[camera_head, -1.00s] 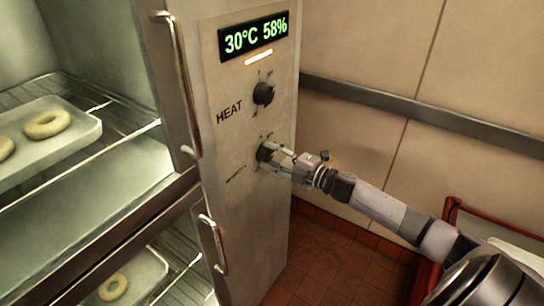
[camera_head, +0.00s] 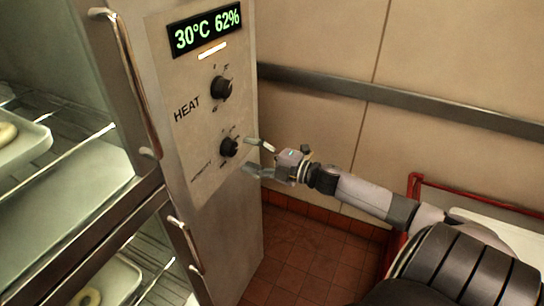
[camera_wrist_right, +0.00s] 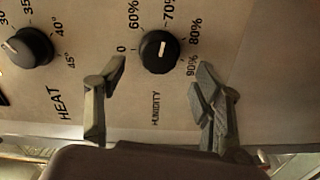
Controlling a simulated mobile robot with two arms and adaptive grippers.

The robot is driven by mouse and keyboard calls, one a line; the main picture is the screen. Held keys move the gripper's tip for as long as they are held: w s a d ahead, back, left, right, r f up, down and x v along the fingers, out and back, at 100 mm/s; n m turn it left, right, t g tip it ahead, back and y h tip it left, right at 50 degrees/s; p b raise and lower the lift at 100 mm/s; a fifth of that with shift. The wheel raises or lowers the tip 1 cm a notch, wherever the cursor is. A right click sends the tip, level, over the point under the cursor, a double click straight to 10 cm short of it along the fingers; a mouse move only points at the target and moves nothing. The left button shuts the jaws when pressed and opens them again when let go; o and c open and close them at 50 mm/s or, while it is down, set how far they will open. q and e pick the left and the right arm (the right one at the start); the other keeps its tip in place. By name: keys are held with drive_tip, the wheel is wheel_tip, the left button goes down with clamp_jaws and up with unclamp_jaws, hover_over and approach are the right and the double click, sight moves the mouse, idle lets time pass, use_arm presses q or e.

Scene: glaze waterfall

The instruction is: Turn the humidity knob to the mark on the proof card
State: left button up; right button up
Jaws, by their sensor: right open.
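The black humidity knob (camera_head: 229,147) is the lower knob on the steel control panel (camera_head: 215,120), under the heat knob (camera_head: 221,88). The display (camera_head: 205,29) reads 30°C 62%. In the right wrist view the humidity knob (camera_wrist_right: 160,51) has a white pointer line, with a scale around it. My right gripper (camera_head: 254,157) is open just right of the knob, its fingers apart from it. In the wrist view its two fingers (camera_wrist_right: 157,90) are spread below the knob. The proof card is not identifiable, and my left gripper is not in view.
The cabinet's vertical door handle (camera_head: 133,80) stands left of the panel, with a lower handle (camera_head: 186,243) beneath. Racks with trays of dough rings (camera_head: 8,134) are at the left. A red-framed cart (camera_head: 440,186) stands at the right. Tiled floor is clear beside the cabinet.

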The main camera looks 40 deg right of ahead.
drive_tip(key=v, duration=0.7)
idle(0.5)
